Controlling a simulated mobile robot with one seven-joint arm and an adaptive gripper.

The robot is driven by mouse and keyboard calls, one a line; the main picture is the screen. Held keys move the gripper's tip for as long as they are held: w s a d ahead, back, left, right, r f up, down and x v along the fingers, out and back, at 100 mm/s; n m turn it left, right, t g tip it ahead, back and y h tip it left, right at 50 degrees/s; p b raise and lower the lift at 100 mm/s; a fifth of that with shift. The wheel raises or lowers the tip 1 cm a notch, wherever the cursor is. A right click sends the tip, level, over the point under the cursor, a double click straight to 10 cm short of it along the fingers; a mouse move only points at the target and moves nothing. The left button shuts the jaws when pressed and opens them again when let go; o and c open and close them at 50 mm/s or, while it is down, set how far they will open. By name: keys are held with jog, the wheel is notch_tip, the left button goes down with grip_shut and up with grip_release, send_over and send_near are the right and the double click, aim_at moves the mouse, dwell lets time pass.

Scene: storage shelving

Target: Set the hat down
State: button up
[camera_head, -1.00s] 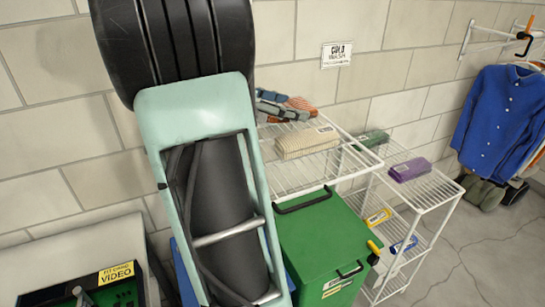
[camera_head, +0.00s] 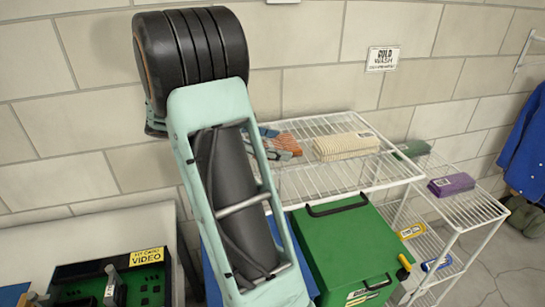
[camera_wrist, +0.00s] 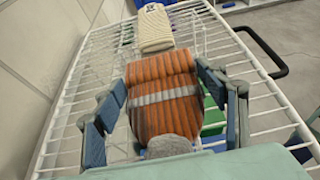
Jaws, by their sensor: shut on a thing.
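The hat (camera_wrist: 165,112) is an orange, ribbed knit piece with a grey band and a grey end, seen large in the wrist view. My gripper (camera_wrist: 163,90) is shut on it, with one blue-padded finger on each side. In the head view the orange hat (camera_head: 287,142) shows partly, behind my arm, at the left part of the top white wire shelf (camera_head: 305,182). The hat is over the shelf wires; I cannot tell whether it rests on them.
A folded cream cloth (camera_head: 346,146) lies on the same shelf, beyond the hat. A green box (camera_head: 345,245) with a black handle stands in front of the shelf. A lower rack to the right holds a purple cloth (camera_head: 451,184). Bare wires show around the hat.

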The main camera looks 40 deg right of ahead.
aim_at(272, 164)
jog(key=shift+w+a+f, duration=0.15)
jog(key=shift+a+f, duration=0.05)
jog(key=shift+f, duration=0.1)
jog(key=shift+a+f, duration=0.1)
jog(key=shift+f, duration=1.55)
jog(key=shift+f, duration=0.15)
jog(key=o, duration=1.1)
jog(key=shift+o, duration=0.2)
jog(key=shift+w+r, duration=0.1)
jog(key=shift+r, duration=0.1)
jog(key=v, duration=1.2)
